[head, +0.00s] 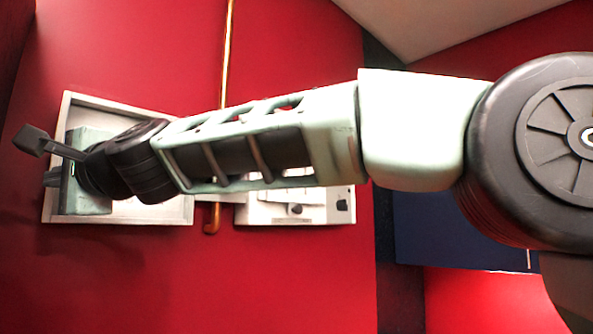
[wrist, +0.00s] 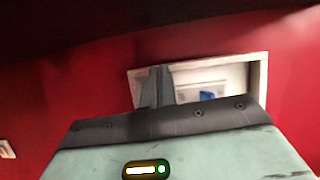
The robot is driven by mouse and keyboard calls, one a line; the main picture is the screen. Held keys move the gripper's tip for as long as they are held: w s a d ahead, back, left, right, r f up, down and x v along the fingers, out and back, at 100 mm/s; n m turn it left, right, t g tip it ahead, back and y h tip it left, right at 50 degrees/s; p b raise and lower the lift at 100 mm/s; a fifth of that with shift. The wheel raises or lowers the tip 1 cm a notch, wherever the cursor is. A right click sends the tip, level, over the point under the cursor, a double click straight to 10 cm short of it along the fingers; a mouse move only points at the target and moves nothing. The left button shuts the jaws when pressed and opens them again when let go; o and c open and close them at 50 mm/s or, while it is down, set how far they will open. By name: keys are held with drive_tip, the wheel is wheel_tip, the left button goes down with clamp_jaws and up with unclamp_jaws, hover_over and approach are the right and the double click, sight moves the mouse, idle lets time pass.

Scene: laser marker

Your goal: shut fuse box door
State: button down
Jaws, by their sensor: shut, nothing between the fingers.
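A white-rimmed rectangular housing (head: 118,101), apparently the fuse box, is on the red wall at the left of the head view. My wrist and gripper hide much of its inside. It also shows in the wrist view (wrist: 264,84), with a pale recess and a small blue part inside. I cannot make out its door or how far it stands open. My gripper (head: 51,178) is in front of the housing's left side. In the wrist view its dark fingers (wrist: 155,88) are together, empty, and overlap the housing's left part. Contact cannot be told.
A white panel (head: 325,212) with dark knobs is on the wall right of the housing, partly behind my arm. A copper pipe (head: 227,50) runs down the wall between them. A dark blue surface (head: 450,235) is further right. The wall below the housing looks clear.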

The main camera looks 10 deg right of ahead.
drive_tip(key=shift+w+a+m+t+h+p, duration=0.3)
drive_tip(key=shift+w+a+t+h+p, duration=0.1)
drive_tip(key=shift+w+a+t+p, duration=0.15)
drive_tip(key=shift+d, duration=0.1)
idle(0.3)
drive_tip(key=b+v, duration=0.5)
drive_tip(key=v, duration=1.2)
drive_tip(key=shift+d, duration=0.2)
drive_tip(key=shift+s, duration=0.1)
